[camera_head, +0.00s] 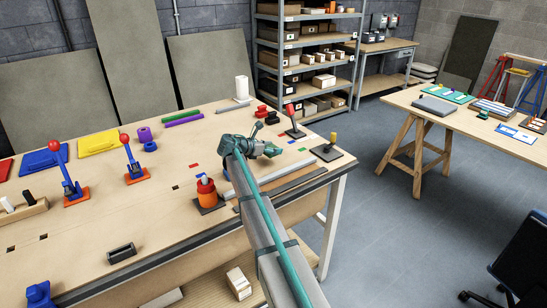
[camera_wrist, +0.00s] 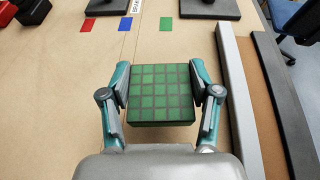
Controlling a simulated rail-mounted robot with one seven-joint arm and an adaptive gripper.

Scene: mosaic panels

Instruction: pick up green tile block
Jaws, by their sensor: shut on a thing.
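A square green tile block (camera_wrist: 160,93) with a grid of darker lines shows in the wrist view. My gripper (camera_wrist: 160,88) has one finger on its left side and one on its right side, and is shut on it. Brown table shows around the block; its height above the surface is hard to tell. In the head view my gripper (camera_head: 268,150) is over the right part of the workbench (camera_head: 150,215), and the green block cannot be made out there.
Red (camera_wrist: 86,26), blue (camera_wrist: 125,24) and green (camera_wrist: 166,24) flat patches lie ahead on the table. A grey bar (camera_wrist: 238,95) runs along the right. In the head view, a red-and-orange bottle-like thing (camera_head: 206,193) and a yellow-knobbed stand (camera_head: 328,150) are near my arm.

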